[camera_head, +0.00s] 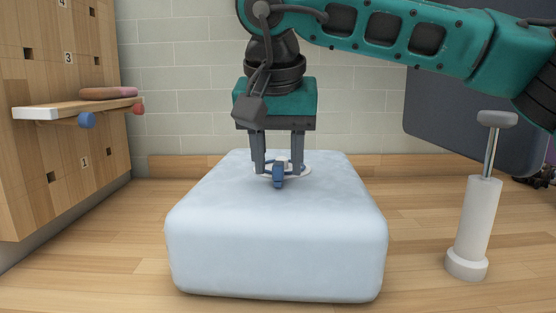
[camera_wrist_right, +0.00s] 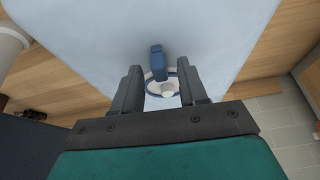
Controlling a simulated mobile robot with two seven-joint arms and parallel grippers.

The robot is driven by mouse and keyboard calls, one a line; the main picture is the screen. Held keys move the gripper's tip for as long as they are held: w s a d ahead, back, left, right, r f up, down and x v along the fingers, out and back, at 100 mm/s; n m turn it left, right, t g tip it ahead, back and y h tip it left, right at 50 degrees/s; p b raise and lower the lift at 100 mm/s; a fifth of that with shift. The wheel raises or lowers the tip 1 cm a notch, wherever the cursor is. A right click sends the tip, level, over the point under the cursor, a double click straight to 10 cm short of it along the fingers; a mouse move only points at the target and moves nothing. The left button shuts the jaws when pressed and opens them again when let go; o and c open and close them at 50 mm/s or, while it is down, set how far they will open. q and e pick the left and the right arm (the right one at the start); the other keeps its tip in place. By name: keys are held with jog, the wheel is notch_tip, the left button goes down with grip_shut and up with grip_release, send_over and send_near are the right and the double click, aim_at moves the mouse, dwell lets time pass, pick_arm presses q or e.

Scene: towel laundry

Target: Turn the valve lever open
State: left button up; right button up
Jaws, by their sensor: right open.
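The blue valve lever (camera_head: 278,178) sits on a round white valve base (camera_head: 303,172) on top of a pale blue, puffy block (camera_head: 275,255). In the right wrist view the lever (camera_wrist_right: 157,62) points away from the gripper, with a blue ring and a white knob (camera_wrist_right: 167,90) behind it. My right gripper (camera_head: 278,168) points straight down over the valve. Its two fingers are open, one on each side of the valve; I cannot tell whether they touch it. My left gripper is not in view.
A white hand pump (camera_head: 473,225) with a grey handle stands right of the block. A wooden pegboard (camera_head: 55,110) with a small shelf (camera_head: 75,108) rises at the left. A dark panel (camera_head: 450,120) is behind the right arm. The wooden tabletop (camera_head: 130,270) is clear at front left.

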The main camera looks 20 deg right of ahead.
jog(key=shift+c, duration=0.3)
grip_shut()
dwell(0.4)
